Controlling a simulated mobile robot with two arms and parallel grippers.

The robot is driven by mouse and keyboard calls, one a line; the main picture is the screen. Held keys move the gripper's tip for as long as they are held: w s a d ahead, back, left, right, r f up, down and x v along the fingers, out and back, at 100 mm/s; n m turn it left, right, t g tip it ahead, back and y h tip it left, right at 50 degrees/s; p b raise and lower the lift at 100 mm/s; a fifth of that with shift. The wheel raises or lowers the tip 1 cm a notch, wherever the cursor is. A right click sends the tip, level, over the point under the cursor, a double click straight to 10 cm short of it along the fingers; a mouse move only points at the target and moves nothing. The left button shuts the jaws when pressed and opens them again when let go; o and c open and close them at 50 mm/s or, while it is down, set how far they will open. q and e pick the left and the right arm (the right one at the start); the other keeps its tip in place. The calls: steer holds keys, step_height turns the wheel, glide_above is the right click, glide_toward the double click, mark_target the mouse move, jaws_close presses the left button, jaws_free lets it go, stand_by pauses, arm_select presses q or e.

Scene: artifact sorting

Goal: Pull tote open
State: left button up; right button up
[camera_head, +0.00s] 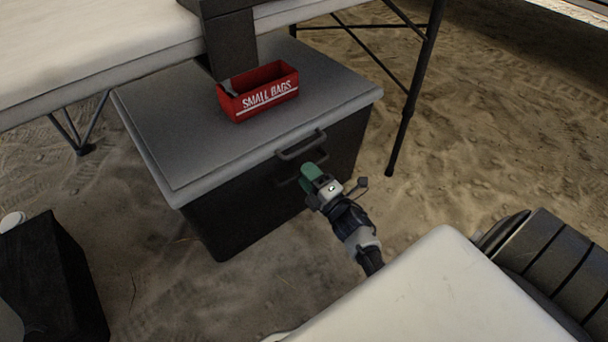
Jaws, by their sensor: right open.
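The tote (225,222) is a dark box with a grey lid (190,130), standing on sand under the edge of a white table. The lid looks shut. A grey handle (301,146) sticks out at the front edge of the lid. My right gripper (311,178) is in front of the tote's front face, just below the handle. It is open, with a green pad at its tip. I cannot tell whether it touches the handle or the tote. My left gripper is not in view.
A red bin marked "SMALL BAGS" (258,91) sits on the lid. The white table (100,50) overhangs the tote's back left, and a dark table leg (410,100) stands at its right. A black box (50,275) is at lower left. Open sand lies to the right.

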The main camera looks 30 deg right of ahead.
steer(key=shift+x, duration=0.9)
steer(key=shift+s, duration=0.1)
steer(key=shift+c, duration=0.5)
jaws_close()
